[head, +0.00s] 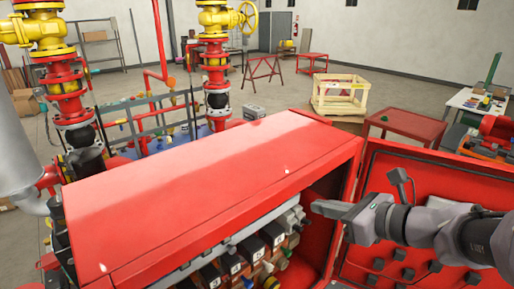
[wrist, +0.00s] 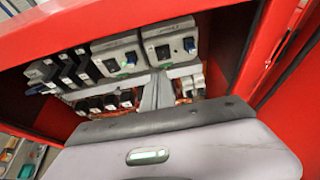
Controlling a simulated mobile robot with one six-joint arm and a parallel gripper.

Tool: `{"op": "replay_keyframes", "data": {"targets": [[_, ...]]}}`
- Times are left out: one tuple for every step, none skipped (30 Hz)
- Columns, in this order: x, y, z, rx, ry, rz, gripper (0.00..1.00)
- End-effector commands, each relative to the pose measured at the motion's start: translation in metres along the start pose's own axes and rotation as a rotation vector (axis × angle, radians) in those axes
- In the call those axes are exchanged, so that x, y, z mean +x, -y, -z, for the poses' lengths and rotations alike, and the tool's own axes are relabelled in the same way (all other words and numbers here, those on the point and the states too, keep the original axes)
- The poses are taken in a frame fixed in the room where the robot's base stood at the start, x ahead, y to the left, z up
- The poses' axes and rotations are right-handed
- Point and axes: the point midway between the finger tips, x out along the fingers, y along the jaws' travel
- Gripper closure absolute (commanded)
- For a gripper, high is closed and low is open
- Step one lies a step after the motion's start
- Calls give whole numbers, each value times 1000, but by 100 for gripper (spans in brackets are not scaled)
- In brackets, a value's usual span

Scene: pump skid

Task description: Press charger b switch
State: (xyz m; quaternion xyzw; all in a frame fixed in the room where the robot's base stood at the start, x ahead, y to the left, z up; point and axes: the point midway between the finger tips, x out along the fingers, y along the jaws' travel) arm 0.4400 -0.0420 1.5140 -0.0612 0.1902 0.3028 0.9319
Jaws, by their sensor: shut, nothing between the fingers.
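Two pale grey units with black switches, which look like the chargers, sit side by side inside the red cabinet: a left one (wrist: 118,56) and a right one (wrist: 172,44) in the wrist view. Each has a small green light. Their labels are too small to read, so I cannot tell which is charger b. My gripper (head: 318,208) is shut and empty at the cabinet's open front in the head view. In the wrist view its fingers (wrist: 158,92) point towards the chargers and hide part of what lies below them. I cannot tell whether they touch anything.
The red cabinet (head: 200,190) has its door (head: 395,175) open at the right, beside my arm. Several black breakers (wrist: 85,70) sit left of the chargers. Numbered modules (head: 235,265) line the cabinet front. Red pipes with yellow valves (head: 220,20) stand behind.

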Motion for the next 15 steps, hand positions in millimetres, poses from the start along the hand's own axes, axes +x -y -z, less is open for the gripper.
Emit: {"op": "replay_keyframes", "data": {"targets": [[12, -1, 0, 1, -1, -6, 100], [18, -1, 0, 0, -1, -5, 100], [27, -1, 0, 0, -1, -5, 100], [33, -1, 0, -1, -1, -5, 100], [40, -1, 0, -2, -2, -5, 100], [48, -1, 0, -1, -2, -5, 100], [51, -1, -6, -3, -1, -3, 100], [56, -1, -9, -3, -1, -4, 100], [61, -1, -12, -2, -1, -3, 100], [64, -1, -14, -2, -1, -3, 100], [67, 0, -16, -2, -1, -2, 100], [70, 0, -18, -2, -1, -1, 100], [73, 0, -19, -2, -1, -2, 100], [74, 0, -20, -2, -1, -1, 100], [76, 0, -21, -1, -1, -1, 100]]}}
